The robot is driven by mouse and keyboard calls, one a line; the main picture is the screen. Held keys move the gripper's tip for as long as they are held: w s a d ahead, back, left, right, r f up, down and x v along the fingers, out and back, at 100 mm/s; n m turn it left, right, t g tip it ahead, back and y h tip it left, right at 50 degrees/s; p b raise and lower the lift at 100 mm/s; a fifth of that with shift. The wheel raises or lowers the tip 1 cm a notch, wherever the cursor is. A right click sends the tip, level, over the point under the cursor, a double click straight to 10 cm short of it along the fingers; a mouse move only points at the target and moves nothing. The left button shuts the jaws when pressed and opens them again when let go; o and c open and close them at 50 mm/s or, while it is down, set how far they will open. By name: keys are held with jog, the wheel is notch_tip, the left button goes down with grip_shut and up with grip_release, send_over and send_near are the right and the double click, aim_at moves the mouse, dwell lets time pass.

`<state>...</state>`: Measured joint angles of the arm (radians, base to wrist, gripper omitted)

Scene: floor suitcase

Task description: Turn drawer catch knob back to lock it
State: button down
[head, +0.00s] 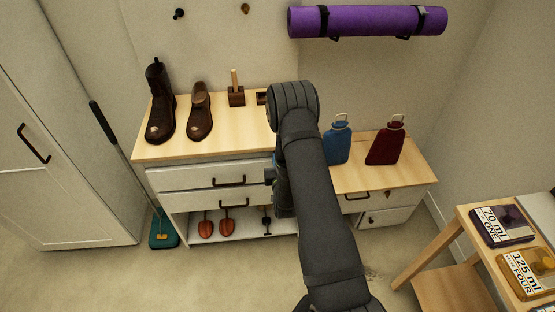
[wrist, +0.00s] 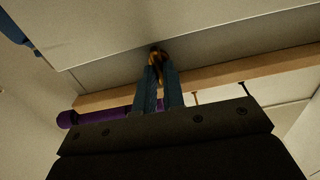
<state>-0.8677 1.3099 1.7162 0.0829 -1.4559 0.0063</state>
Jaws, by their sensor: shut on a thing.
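In the wrist view my gripper (wrist: 158,78) has its two blue fingers closed on a small brass-brown knob (wrist: 155,52). The knob sits on a pale panel (wrist: 115,65), and the fingertips hide part of it. Its exact turn angle cannot be told. In the head view my arm covers the gripper's fingers and the knob. To the left of the arm are an upper drawer (head: 190,178) and a lower drawer (head: 190,200) with dark handles; both look closed.
Blue (head: 338,142) and dark red (head: 385,146) bottles stand on the lower right top. A purple roll (head: 370,21) hangs above.

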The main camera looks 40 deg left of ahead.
jog(key=c, duration=1.5)
grip_release()
jog(key=v, duration=1.7)
jog(key=shift+s+d+r, duration=0.1)
jog(key=shift+s+d, duration=0.05)
jog(key=shift+s, duration=0.05)
jog(key=shift+w, duration=0.1)
jog(key=x, duration=1.7)
jog(key=shift+w, duration=0.1)
